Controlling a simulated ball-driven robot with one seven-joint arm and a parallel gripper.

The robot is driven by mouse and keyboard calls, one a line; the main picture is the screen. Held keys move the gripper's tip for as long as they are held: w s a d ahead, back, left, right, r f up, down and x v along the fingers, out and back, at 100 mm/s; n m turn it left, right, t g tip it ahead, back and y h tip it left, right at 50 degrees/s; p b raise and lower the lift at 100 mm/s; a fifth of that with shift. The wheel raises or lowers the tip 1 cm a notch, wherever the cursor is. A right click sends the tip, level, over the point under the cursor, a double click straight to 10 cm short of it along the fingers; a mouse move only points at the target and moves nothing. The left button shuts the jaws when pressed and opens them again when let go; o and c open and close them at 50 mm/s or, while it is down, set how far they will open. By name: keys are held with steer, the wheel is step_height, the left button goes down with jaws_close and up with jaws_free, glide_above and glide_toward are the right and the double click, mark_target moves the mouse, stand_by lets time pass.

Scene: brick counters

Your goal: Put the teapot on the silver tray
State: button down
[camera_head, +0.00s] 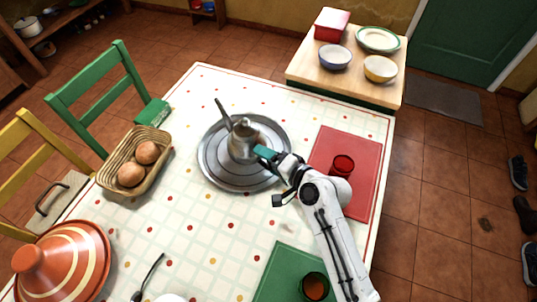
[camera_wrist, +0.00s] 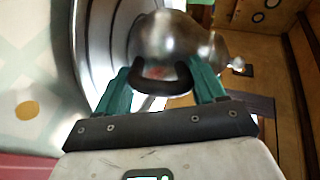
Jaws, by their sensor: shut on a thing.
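The metal teapot (camera_head: 243,139) is over the middle of the round silver tray (camera_head: 212,174) on the table in the head view. A slender dark piece, perhaps its spout, sticks up at its far left side. My gripper (camera_head: 267,154) comes in from the right and is shut on the teapot's dark handle. In the wrist view the teapot's shiny body (camera_wrist: 172,38) is just past the teal fingers (camera_wrist: 165,82), with the dark handle between them. The tray (camera_wrist: 92,50) shows to the left there. I cannot tell whether the teapot's base touches the tray.
A red mat (camera_head: 367,155) with a red cup (camera_head: 342,165) lies right of the tray, partly under my arm. A bread basket (camera_head: 113,178) stands left, a tagine (camera_head: 66,262) front left. A green mat (camera_head: 277,272) with a glass (camera_head: 315,286) is in front.

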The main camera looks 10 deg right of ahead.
steer(key=shift+w+r, duration=0.1)
steer(key=shift+c, duration=0.5)
jaws_free()
steer(key=shift+f, duration=0.2)
steer(key=shift+r, duration=0.1)
steer(key=v, duration=1.2)
steer(key=shift+b, duration=0.35)
steer(key=shift+d, duration=0.1)
